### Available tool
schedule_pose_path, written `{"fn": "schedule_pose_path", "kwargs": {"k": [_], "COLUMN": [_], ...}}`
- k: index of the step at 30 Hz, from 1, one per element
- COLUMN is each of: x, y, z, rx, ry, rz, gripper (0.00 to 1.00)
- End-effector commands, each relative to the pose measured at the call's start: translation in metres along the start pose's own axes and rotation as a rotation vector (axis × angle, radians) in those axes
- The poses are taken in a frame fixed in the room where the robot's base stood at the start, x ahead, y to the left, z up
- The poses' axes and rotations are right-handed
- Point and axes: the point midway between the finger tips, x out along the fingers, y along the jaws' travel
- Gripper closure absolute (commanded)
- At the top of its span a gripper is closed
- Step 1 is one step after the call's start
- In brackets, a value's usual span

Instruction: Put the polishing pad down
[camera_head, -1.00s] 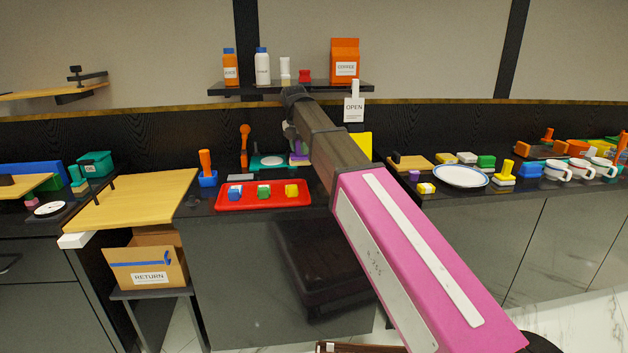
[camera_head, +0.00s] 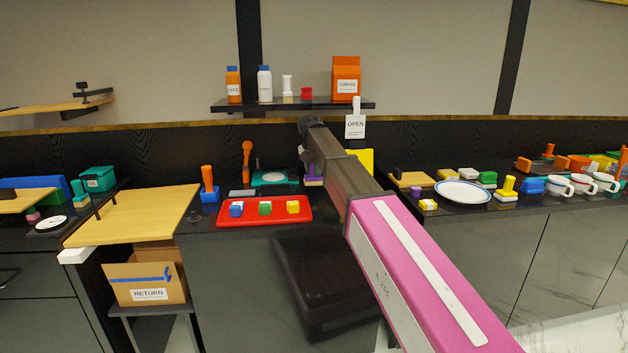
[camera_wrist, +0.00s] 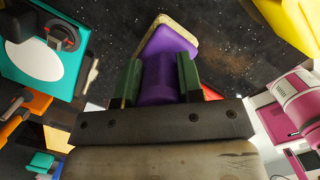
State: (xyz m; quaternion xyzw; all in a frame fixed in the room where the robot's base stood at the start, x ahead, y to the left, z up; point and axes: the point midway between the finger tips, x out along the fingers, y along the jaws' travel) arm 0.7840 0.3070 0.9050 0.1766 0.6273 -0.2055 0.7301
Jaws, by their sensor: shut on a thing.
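The polishing pad (camera_wrist: 165,48) is purple with a cream underside and a purple handle. In the wrist view my gripper (camera_wrist: 158,82) is shut on the handle, with a dark green finger on each side. In the head view the purple pad (camera_head: 313,180) shows only partly beside my arm, to the right of the teal scale-like device. The arm hides most of my gripper there. Below the pad in the wrist view is dark speckled countertop (camera_wrist: 215,45). I cannot tell whether the pad touches it.
A red tray (camera_head: 264,219) with small coloured blocks lies in front. The teal device (camera_head: 290,183) stands close to the pad's left. A yellow object (camera_head: 366,160) stands to its right. The shelf (camera_head: 290,105) with bottles and a hanging OPEN sign is above.

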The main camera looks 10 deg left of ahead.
Motion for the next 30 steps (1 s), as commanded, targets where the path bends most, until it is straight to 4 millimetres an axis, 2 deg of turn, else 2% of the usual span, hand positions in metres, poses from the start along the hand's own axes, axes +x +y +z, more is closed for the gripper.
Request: {"fn": "schedule_pose_path", "kwargs": {"k": [4,11,23,24,25,26,30], "x": [0.01,0.038,0.043,0.042,0.042,0.042,0.042], "y": [-0.001,-0.001,0.0,0.0,0.0,0.0,0.0], "z": [-0.001,-0.006,-0.006,-0.006,-0.006,-0.006,-0.006], "rx": [-0.001,0.0,0.0,0.0,0.0,0.0,0.0], "ry": [0.001,0.001,0.0,0.0,0.0,0.0,0.0], "rz": [-0.001,-0.001,0.0,0.0,0.0,0.0,0.0], "gripper": [1.0,1.0,1.0,0.53,0.43,0.4,0.4]}}
